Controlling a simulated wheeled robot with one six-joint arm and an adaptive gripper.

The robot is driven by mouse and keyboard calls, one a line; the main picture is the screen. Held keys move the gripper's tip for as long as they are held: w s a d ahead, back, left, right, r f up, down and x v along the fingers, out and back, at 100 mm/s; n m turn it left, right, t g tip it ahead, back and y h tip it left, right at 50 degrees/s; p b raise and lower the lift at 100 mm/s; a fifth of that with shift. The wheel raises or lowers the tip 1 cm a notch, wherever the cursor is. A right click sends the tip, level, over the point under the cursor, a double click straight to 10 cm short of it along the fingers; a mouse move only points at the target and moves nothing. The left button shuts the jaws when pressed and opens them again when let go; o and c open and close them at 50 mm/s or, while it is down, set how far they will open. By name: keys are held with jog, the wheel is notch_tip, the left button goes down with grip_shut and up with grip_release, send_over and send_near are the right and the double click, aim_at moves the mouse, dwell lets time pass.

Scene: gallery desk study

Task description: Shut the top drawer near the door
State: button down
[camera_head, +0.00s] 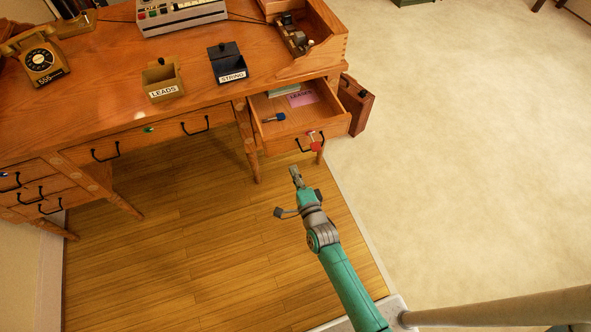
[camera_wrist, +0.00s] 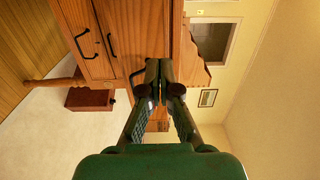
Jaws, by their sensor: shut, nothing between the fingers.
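The wooden desk (camera_head: 130,95) has one drawer (camera_head: 335,126) pulled out at its right end, below the raised organizer. Inside it lie papers, a pink labelled card (camera_head: 302,99) and a small blue-tagged item (camera_head: 274,117). Its front carries a dark handle (camera_head: 304,148) and a red tag (camera_head: 315,146) hanging by it. My gripper (camera_head: 295,170) is shut and empty, just in front of the drawer front and apparently apart from it. In the wrist view the shut fingertips (camera_wrist: 161,64) overlap a dark handle (camera_wrist: 137,78); contact cannot be told. No door is clearly identifiable.
A brown case (camera_head: 356,104) stands on the floor right of the open drawer. A telephone (camera_head: 42,60), a LEADS box (camera_head: 162,80) and a STRING box (camera_head: 227,64) stand on the desktop. The wooden floor before the desk and the pale carpet at right are clear.

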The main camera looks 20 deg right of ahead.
aim_at(280, 140)
jog(key=w, duration=1.1)
jog(key=shift+w, duration=0.15)
